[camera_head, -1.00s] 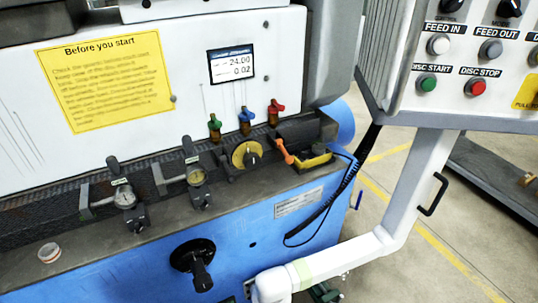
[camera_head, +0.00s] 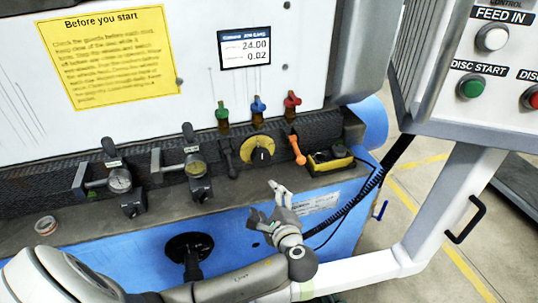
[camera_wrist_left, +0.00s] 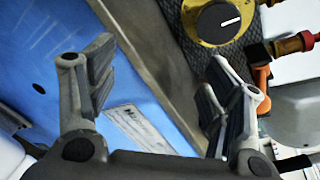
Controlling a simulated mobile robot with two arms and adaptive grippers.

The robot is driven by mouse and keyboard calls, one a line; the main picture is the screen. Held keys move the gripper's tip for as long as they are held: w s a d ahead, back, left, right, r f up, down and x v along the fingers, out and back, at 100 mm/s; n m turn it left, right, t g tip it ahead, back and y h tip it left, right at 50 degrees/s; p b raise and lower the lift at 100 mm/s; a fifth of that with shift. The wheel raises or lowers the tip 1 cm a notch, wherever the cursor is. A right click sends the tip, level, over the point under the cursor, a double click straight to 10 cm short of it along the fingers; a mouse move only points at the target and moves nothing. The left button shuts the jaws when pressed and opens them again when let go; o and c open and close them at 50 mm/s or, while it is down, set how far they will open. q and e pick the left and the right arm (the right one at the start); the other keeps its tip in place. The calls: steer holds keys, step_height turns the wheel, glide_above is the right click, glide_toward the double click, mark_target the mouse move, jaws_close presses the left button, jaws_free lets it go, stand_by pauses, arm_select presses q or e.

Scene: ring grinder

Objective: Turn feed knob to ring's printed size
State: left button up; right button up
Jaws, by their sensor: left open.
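The feed knob is a black knob with a white pointer line on a yellow round dial (camera_head: 258,150), on the machine's dark ledge. It also shows at the top of the left wrist view (camera_wrist_left: 219,20). A display plate (camera_head: 245,47) above it reads 24.00 and 0.02. A small ring-like round item (camera_head: 46,225) lies on the ledge at the far left; its print is too small to read. My left gripper (camera_head: 268,203) is open and empty, below and in front of the dial, apart from it. In the wrist view its fingers (camera_wrist_left: 155,92) are spread. My right gripper is not in view.
An orange lever (camera_head: 298,150) and a black-and-yellow device (camera_head: 330,161) sit right of the dial. Green, blue and red valves (camera_head: 258,107) stand above it. Two gauge clamps (camera_head: 120,182) are to the left. A black crank (camera_head: 189,250) is on the blue front. The control panel (camera_head: 430,90) is at right.

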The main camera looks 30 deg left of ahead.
mark_target(262, 160)
arm_select(q)
steer(key=w+a+r, duration=0.1)
steer(key=w+a, duration=0.2)
steer(key=w+a+r+m+t+y+p, duration=0.1)
steer(key=w+a+r, duration=0.1)
steer(key=w, duration=0.1)
steer(key=w+a+r+m+t+y, duration=0.1)
steer(key=w+a+r, duration=0.1)
steer(key=w+a, duration=0.1)
steer(key=shift+w+a+p, duration=0.3)
steer(key=shift+w+p, duration=0.05)
steer(key=shift+w+a, duration=0.2)
steer(key=shift+a, duration=0.1)
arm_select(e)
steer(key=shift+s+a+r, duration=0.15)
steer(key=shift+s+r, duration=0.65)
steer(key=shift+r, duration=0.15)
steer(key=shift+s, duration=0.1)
arm_select(q)
steer(key=c, duration=1.1)
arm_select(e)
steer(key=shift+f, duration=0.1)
